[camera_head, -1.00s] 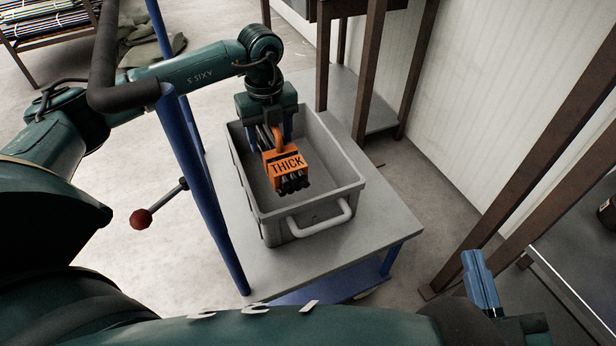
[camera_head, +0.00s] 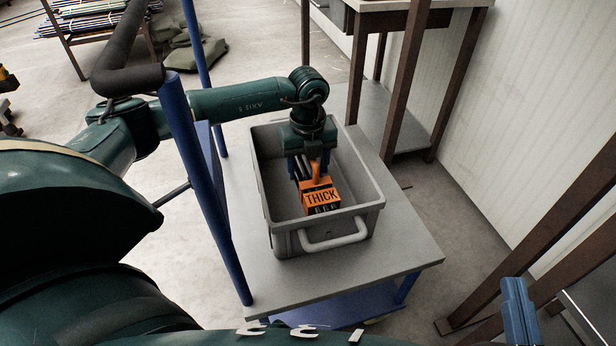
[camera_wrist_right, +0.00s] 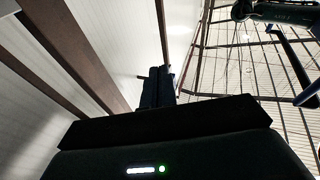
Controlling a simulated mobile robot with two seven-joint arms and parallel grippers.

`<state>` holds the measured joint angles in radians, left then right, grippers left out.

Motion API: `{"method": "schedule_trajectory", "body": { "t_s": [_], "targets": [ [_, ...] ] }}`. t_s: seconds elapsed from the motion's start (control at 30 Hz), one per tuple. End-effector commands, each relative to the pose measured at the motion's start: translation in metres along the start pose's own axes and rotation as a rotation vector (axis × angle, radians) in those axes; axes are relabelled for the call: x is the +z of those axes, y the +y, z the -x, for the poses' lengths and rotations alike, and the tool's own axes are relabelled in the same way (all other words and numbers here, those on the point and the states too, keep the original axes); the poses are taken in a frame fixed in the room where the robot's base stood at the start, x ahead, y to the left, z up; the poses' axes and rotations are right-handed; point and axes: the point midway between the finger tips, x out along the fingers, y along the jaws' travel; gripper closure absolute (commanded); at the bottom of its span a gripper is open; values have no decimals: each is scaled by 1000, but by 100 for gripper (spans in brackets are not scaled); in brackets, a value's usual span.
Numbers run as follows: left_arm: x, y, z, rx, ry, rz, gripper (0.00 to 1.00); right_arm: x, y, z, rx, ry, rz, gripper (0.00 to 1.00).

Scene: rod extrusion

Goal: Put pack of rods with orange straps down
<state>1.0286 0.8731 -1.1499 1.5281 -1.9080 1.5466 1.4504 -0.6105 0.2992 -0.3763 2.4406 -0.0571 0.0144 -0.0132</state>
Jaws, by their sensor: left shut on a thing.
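The pack of rods with orange straps (camera_head: 321,197), marked "THICK", is inside the grey bin (camera_head: 376,199) in the head view. Its dark rod ends face the bin's handle side. My left gripper (camera_head: 309,168) reaches down into the bin and is shut on the pack from above. The pack sits below the rim; I cannot tell whether it touches the bin's floor. My right gripper (camera_head: 519,312) is at the lower right, away from the bin. In the right wrist view its fingers (camera_wrist_right: 159,88) are together with nothing visible between them.
The bin stands on a grey-topped cart (camera_head: 400,255) with blue posts (camera_head: 205,190) on its left. Brown frame posts (camera_head: 398,80) and a white wall (camera_head: 515,110) are on the right. A rack of rods (camera_head: 85,20) is at the back left.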

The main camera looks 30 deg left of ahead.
Motion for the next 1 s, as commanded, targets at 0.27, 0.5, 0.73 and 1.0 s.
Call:
{"method": "schedule_trajectory", "body": {
  "t_s": [0.27, 0.5, 0.73, 1.0],
  "targets": [
    [1, -1, -26, -5, -2, 0, 91, 1, -1, -1, -8, 15, -28, 100],
    [1, -1, -27, -4, -1, 0, 91, -1, -2, -1, -8, 20, -29, 100],
    [0, -1, -34, -4, 0, 1, 91, 0, -2, -1, -10, 26, -27, 100],
    [1, -1, -38, -4, -1, 1, 91, -2, -2, -2, -16, 38, -17, 100]
  ]
}}
